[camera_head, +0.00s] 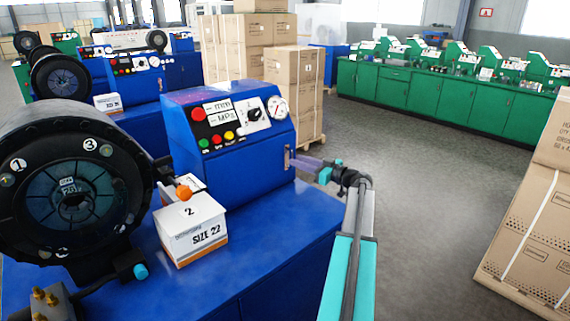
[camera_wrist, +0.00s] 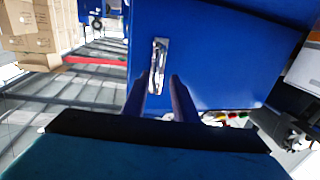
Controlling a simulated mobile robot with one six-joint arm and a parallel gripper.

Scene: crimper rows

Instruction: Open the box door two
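A blue control box (camera_head: 228,140) stands on the blue bench (camera_head: 280,235), its front carrying a gauge, dial and coloured buttons. A metal handle (camera_head: 288,158) sits on its right side panel; this handle also shows upright in the wrist view (camera_wrist: 158,64). The panel looks closed. My gripper (camera_head: 300,162) is at that side, its fingers pointing at the handle. In the wrist view my gripper (camera_wrist: 159,80) is open, with the fingertips apart on either side of the handle's lower end. I cannot tell whether they touch it.
A white carton marked 2 and SIZE 22 (camera_head: 192,230) and a large black crimper head (camera_head: 70,190) stand left on the bench. Stacked cartons (camera_head: 293,85) are behind; more (camera_head: 530,230) are at right. Green cabinets (camera_head: 430,95) line the back. The floor right of the bench is clear.

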